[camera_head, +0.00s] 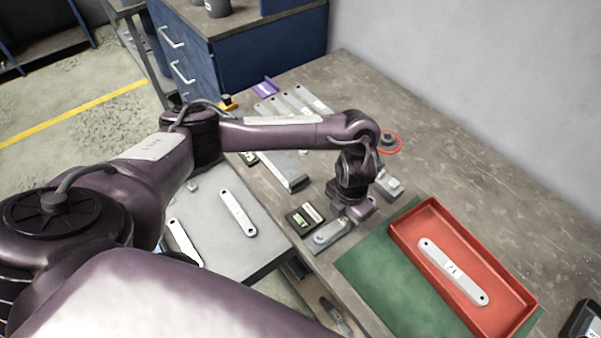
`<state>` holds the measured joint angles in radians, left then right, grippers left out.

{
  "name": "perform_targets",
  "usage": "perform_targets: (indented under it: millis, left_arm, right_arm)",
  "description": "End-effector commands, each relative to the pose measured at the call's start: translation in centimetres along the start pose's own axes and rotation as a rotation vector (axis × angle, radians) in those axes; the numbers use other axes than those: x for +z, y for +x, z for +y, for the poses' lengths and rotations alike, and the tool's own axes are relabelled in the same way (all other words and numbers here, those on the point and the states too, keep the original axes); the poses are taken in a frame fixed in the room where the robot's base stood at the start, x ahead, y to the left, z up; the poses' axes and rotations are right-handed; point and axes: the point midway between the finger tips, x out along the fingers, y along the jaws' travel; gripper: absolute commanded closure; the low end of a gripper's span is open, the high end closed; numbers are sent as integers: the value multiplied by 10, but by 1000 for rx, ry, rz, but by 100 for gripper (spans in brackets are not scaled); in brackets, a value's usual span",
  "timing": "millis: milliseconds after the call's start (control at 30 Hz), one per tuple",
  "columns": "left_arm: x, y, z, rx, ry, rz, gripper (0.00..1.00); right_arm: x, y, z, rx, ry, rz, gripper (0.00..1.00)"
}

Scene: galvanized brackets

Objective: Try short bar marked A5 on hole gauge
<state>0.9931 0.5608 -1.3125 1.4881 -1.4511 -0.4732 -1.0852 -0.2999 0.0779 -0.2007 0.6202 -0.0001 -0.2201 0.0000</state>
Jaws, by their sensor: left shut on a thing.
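My left gripper (352,208) points down over the bench and is shut on a short grey metal bar (328,233). The bar's near end, with a round hole, sticks out to the left of the jaws. The bar lies low over a dark flat plate at the bench's front edge, which may be the hole gauge; most of it is hidden by the bar and gripper. I cannot tell whether the bar touches it or sits on a pin. No A5 mark can be read on the held bar. My right gripper is not in view.
A red tray (407,238) on a green mat (365,268) holds a labelled bar (452,271). Two bars (238,212) lie on a lower grey surface at left. A small black box (305,217), a thick bar (286,172) and several long bars surround my arm. The bench's right back is clear.

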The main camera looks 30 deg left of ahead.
Motion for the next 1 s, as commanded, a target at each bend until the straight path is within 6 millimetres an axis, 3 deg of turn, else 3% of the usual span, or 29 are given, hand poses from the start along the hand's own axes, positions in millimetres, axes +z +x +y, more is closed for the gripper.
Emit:
perform_targets:
  millis: [800, 1000]
  left_arm:
    - [0, -41, 0, 0, 0, -1, 100]
    - [0, -41, 0, 0, 0, -1, 100]
  right_arm:
    - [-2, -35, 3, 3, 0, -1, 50]
    - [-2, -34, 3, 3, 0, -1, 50]
